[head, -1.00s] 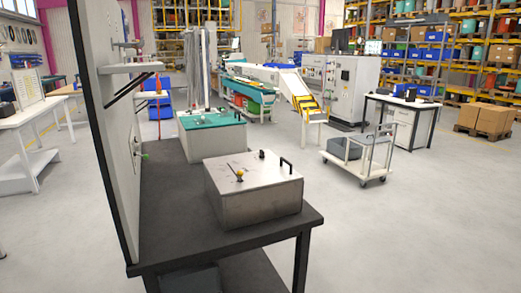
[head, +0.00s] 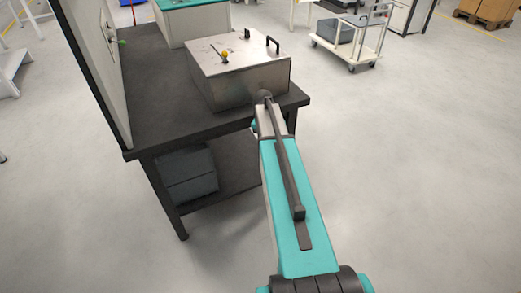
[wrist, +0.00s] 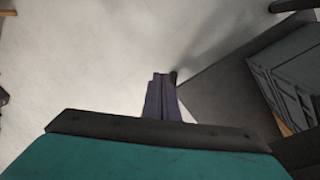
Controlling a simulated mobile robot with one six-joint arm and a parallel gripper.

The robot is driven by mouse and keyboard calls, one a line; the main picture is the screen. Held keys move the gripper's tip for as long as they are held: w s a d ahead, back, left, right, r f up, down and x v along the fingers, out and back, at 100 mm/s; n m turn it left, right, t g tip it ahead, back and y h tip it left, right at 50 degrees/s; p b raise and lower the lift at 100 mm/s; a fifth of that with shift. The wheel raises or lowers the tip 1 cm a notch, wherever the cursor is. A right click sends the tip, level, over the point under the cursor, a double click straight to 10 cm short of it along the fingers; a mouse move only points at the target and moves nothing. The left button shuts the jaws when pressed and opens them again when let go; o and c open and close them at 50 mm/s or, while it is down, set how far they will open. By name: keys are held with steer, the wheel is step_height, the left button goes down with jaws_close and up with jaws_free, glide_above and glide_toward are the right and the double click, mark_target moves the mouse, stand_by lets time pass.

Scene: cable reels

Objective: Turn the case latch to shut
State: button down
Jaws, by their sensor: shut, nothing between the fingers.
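A grey metal case (head: 238,88) stands on the dark workbench with its lid down. A thin lever with a yellow knob (head: 225,56), which looks like the latch, lies on its lid. A black handle (head: 272,44) and a small black post (head: 247,33) are also on the lid. My arm reaches up to the case's near right corner in the head view, where my gripper cannot be made out. In the wrist view my gripper (wrist: 165,76) is shut and empty above the floor, away from the latch. The case is not in the wrist view.
A teal-lidded case (head: 192,22) stands behind on the workbench (head: 170,118). An upright panel (head: 88,45) borders the bench's left side. A grey box (head: 187,172) sits on the lower shelf. A trolley (head: 350,48) stands at the back right. The floor on the right is clear.

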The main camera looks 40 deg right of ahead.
steer(key=w+d+r+m, duration=0.1)
steer(key=d+r+m, duration=0.2)
steer(key=d+r, duration=0.75)
steer(key=s+d+r+m, duration=0.3)
steer(key=d+r, duration=0.3)
steer(key=r, duration=0.6)
steer(key=s+d+r+m+h, duration=0.1)
steer(key=s+d+r+m, duration=0.2)
steer(key=d+r, duration=0.4)
steer(key=s+d+r+m+g+h, duration=0.1)
steer(key=s+d+r+m, duration=0.2)
steer(key=r, duration=1.5)
steer(key=d+m+p, duration=0.1)
steer(key=d+m, duration=0.1)
steer(key=d, duration=0.1)
steer(key=shift+s+d+r, duration=0.15)
steer(key=shift+s+r, duration=0.1)
steer(key=shift+s, duration=0.05)
